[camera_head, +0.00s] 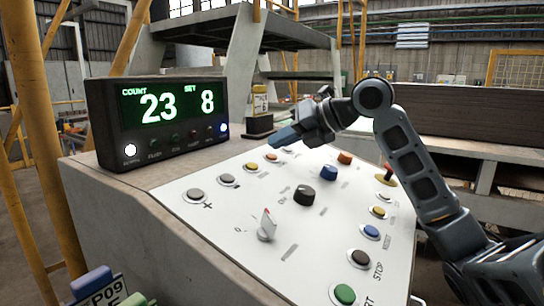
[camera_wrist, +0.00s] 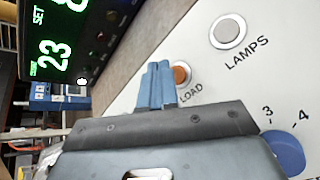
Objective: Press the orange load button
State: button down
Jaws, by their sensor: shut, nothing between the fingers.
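The orange load button (camera_wrist: 181,75) shows in the wrist view beside its LOAD label, a round cap in a pale ring. In the head view it is a small orange cap (camera_head: 271,156) on the far part of the white panel (camera_head: 225,212). My gripper (camera_head: 278,139) is shut and empty, its blue fingers pressed together, over the panel's far edge near the button. In the wrist view the fingertips (camera_wrist: 157,66) lie just left of the button and cover part of its ring. I cannot tell whether they touch the panel.
A display box (camera_head: 160,117) reading COUNT 23, SET 8 stands behind the panel at left. A grey lamps button (camera_wrist: 228,31) is near the load button. A blue knob (camera_head: 328,172), a black knob (camera_head: 304,195) and a red-tipped switch (camera_head: 267,226) stand up from the panel.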

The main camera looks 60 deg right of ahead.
jog(key=shift+s+r+p, duration=0.25)
jog(key=shift+r, duration=0.55)
jog(key=shift+s+r+p, duration=0.2)
jog(key=shift+r, duration=0.6)
jog(key=shift+s+r+p, duration=0.25)
jog(key=shift+r, duration=0.55)
